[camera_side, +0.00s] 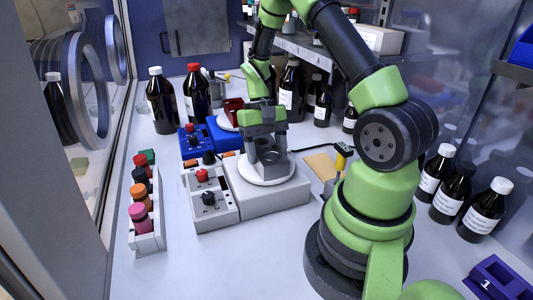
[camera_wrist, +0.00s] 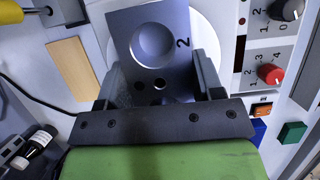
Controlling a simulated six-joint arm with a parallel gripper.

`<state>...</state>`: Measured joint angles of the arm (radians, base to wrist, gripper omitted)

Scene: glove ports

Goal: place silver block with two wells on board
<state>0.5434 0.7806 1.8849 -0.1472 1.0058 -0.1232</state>
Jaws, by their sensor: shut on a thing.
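The silver-grey block (camera_wrist: 150,17) carries a large round well and the number 2 in the wrist view. Smaller holes show nearer my gripper. My gripper (camera_wrist: 157,85) is shut on the block, one finger at each side. In the side view my gripper (camera_side: 267,140) points down at the block (camera_side: 271,158), which is at the round white plate (camera_side: 286,173) of the white stirrer. I cannot tell whether it touches the plate. A flat tan board (camera_side: 321,166) lies right of the stirrer; it also shows in the wrist view (camera_wrist: 73,69).
A blue stirrer (camera_side: 224,133) with a red block (camera_side: 233,107) stands behind. A rack of coloured-cap vials (camera_side: 146,228) stands at left. Brown bottles (camera_side: 289,90) stand behind and at right. A cable and yellow-handled tool (camera_side: 342,155) are near the board. A purple block (camera_side: 492,278) is at lower right.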

